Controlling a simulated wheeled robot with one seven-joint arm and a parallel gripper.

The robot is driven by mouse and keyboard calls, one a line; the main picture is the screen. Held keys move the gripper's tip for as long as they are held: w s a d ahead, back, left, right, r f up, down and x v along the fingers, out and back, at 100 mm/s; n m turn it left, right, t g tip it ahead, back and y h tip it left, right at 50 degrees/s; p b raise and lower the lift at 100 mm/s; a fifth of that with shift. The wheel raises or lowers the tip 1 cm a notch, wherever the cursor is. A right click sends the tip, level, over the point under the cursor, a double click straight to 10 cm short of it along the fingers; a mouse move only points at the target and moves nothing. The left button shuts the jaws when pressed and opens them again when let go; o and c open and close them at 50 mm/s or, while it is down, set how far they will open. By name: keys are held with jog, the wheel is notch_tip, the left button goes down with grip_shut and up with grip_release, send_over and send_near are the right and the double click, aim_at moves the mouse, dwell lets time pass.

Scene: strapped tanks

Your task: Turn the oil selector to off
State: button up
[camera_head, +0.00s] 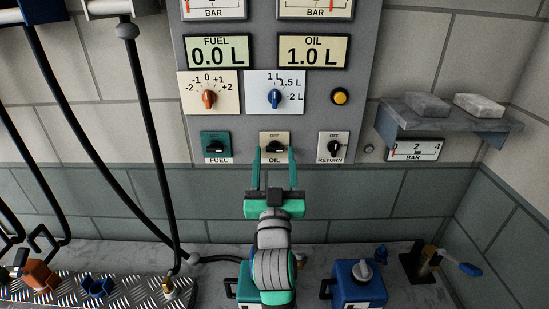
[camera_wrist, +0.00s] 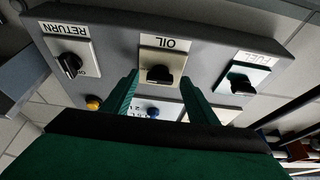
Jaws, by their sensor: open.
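The oil selector (camera_head: 274,147) is a black knob on a cream plate marked OIL, in the lower middle of the grey panel. Its grip lies roughly sideways, and an OFF mark shows above it. In the wrist view the oil selector (camera_wrist: 158,75) appears upside down near the middle. My gripper (camera_head: 274,158) is open, its two green fingers pointing up at the panel on either side of the oil plate. In the wrist view my gripper (camera_wrist: 163,85) has the knob between its fingertips. I cannot tell whether the fingers touch it.
The fuel selector (camera_head: 216,147) is close on the left and the return selector (camera_head: 333,147) on the right. Above are an orange knob (camera_head: 209,99), a blue knob (camera_head: 275,98) and a yellow button (camera_head: 340,96). A grey shelf (camera_head: 447,122) juts out at right. Black hoses hang at left.

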jog(key=shift+w, duration=0.1)
jog(key=c, duration=1.1)
jog(key=shift+o, duration=0.2)
